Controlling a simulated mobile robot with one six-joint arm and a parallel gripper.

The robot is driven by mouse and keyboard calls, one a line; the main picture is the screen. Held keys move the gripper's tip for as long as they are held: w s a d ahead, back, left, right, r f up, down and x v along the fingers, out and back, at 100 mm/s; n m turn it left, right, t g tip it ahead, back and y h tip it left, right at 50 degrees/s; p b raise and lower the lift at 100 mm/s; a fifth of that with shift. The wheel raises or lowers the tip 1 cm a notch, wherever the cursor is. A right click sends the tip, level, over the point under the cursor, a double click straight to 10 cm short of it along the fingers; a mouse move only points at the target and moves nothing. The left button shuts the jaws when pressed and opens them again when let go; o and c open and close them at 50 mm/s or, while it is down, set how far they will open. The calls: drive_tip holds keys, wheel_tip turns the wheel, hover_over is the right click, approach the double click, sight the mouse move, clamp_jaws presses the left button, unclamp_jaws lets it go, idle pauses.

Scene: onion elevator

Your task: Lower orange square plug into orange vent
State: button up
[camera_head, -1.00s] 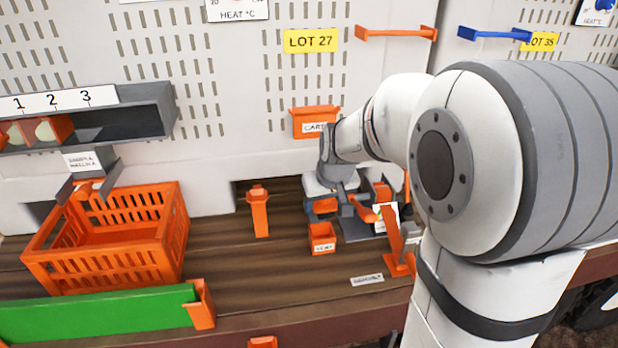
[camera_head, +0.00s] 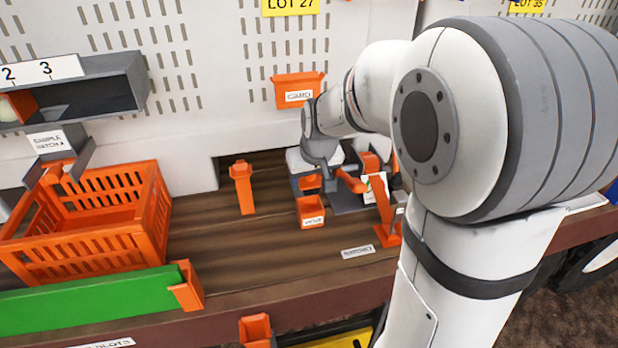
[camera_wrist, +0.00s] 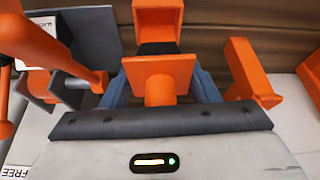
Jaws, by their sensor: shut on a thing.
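My gripper (camera_wrist: 160,92) is shut on the orange square plug (camera_wrist: 159,68). The plug has a flat square plate and a rounded stem between the two grey-blue fingers. In the head view my gripper (camera_head: 318,168) is low over the wooden deck, and the plug (camera_head: 311,182) shows just behind a small labelled orange box (camera_head: 311,212). I cannot single out the orange vent with certainty.
An orange post (camera_head: 242,188) stands left of the gripper. A grey block with orange rods (camera_wrist: 72,88) and an orange lever (camera_wrist: 45,45) crowd the other side. An orange crate (camera_head: 150,235) and green panel (camera_head: 90,303) are further left. Bare deck lies between crate and post.

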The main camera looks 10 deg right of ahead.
sight(314, 186)
drive_tip(key=shift+s+f, duration=0.15)
drive_tip(key=shift+f+b, duration=0.2)
drive_tip(key=shift+b, duration=0.15)
drive_tip(key=shift+f+b, duration=2.35)
drive_tip(key=shift+f, duration=0.7)
drive_tip(key=o, duration=1.1)
drive_tip(key=shift+c, duration=0.2)
drive_tip(key=v, duration=0.7)
drive_tip(key=shift+s+r+b, duration=0.15)
drive_tip(key=shift+r+b, duration=0.15)
drive_tip(key=shift+r, duration=0.05)
drive_tip(key=s+f, duration=0.2)
drive_tip(key=s, duration=0.7)
drive_tip(key=s+f+m+g, duration=0.1)
drive_tip(key=s+f, duration=0.1)
drive_tip(key=s, duration=0.7)
drive_tip(key=shift+s+f, duration=0.3)
drive_tip(key=shift+f, duration=0.05)
